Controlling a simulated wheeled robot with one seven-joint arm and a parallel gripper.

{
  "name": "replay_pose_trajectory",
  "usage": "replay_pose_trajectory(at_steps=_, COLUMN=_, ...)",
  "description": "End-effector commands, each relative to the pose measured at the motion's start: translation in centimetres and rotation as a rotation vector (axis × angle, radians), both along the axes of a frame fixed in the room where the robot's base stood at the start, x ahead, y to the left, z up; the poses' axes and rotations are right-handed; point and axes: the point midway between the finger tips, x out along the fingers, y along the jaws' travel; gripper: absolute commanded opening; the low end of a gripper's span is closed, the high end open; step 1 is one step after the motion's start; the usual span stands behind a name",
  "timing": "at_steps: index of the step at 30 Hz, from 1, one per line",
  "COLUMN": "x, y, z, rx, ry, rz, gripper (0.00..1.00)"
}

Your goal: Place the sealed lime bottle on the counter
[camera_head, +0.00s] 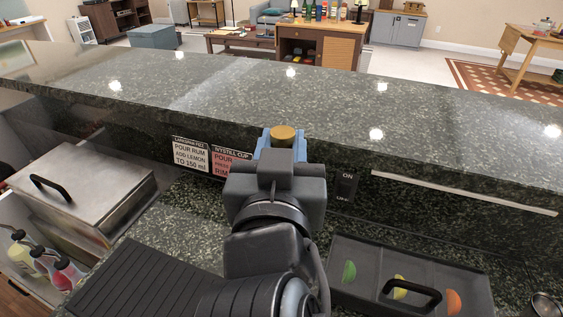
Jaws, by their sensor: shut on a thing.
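My gripper (281,146) is in the middle of the view, its blue fingers shut on a bottle of which only the round gold-brown cap (283,132) shows. My gripper hides the body of the bottle, so I cannot see its colour or contents. The speckled dark green counter (200,85) runs across the view as a raised bar top. The cap overlaps its near edge in the picture. I cannot tell whether the bottle is over the top or in front of the edge.
The raised counter top is bare. Below it are two signs (191,154), a lidded metal bin (80,187), squeeze bottles (42,258), a ribbed black mat (135,285) and a black tray with coloured wedges (410,270). Bottles stand on a far wooden cabinet (318,47).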

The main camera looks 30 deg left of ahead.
Motion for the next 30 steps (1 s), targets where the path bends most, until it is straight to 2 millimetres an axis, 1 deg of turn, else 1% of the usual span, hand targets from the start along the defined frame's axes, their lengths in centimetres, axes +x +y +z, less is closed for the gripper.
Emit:
replay_pose_trajectory(at_steps=1, x=-0.2, y=0.9, z=-0.3, rx=-0.001, ry=-0.003, rz=0.004, gripper=0.00)
replay_pose_trajectory(at_steps=3, x=-0.2, y=1.8, z=-0.9, rx=0.000, ry=-0.002, rz=0.002, gripper=0.00)
replay_pose_trajectory(at_steps=7, x=-0.3, y=2.6, z=-1.4, rx=0.001, ry=-0.003, rz=0.001, gripper=0.00)
replay_pose_trajectory(at_steps=10, x=-0.3, y=2.7, z=-2.0, rx=0.000, ry=-0.002, rz=0.000, gripper=0.00)
replay_pose_trajectory(at_steps=15, x=-0.3, y=2.6, z=-4.4, rx=-0.001, ry=0.000, rz=0.000, gripper=0.00)
replay_pose_trajectory(at_steps=18, x=-0.2, y=2.6, z=-5.2, rx=0.000, ry=-0.002, rz=-0.001, gripper=0.00)
replay_pose_trajectory(at_steps=30, x=-0.2, y=2.6, z=-5.8, rx=0.002, ry=-0.003, rz=0.000, gripper=0.00)
